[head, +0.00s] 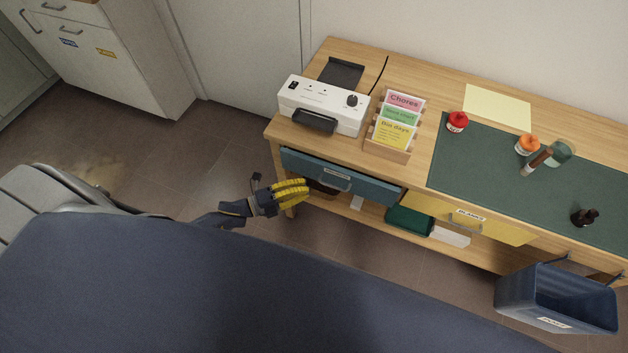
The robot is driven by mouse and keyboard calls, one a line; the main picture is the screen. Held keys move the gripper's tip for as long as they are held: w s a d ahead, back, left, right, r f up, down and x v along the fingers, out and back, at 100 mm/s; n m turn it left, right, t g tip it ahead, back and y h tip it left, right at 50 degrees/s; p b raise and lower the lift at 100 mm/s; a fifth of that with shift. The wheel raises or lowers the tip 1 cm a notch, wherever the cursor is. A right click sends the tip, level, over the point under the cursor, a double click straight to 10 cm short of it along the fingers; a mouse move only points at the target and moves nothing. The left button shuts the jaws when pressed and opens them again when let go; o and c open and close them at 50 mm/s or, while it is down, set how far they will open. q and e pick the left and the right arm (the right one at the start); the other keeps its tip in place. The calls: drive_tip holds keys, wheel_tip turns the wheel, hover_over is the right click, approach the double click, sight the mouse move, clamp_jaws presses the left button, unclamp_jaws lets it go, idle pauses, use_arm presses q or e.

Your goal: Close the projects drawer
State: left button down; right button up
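A teal drawer (372,187) with a metal handle (333,179) sits under the left part of the wooden desk; its label is too small to read. Its front stands slightly proud of the desk edge, with a dark line above it; how far it is out is hard to tell. A yellow drawer (430,207) with a handle and a small label sits to its right. My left gripper (306,190), with yellow fingers, is just in front of the teal drawer's lower left part, left of its handle. Contact and finger opening are unclear. My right gripper is not in view.
A white laminator-like machine (315,103) and a card rack (388,148) stand on the desk. A green mat (480,175) holds small bottles. A blue bin (535,297) hangs at the desk's front right. The floor left of the desk is clear.

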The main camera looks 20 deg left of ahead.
use_arm(q)
drive_tip(key=v, duration=0.6)
drive_tip(key=s+d+f+m+g, duration=0.2)
drive_tip(key=s+d+f, duration=0.4)
drive_tip(key=m+t+y, duration=0.7)
drive_tip(key=y, duration=0.6)
approach(303, 164)
drive_tip(key=w, duration=0.8)
drive_tip(key=shift+w+d+f, duration=0.1)
drive_tip(key=shift+f, duration=0.05)
drive_tip(key=shift+w, duration=0.1)
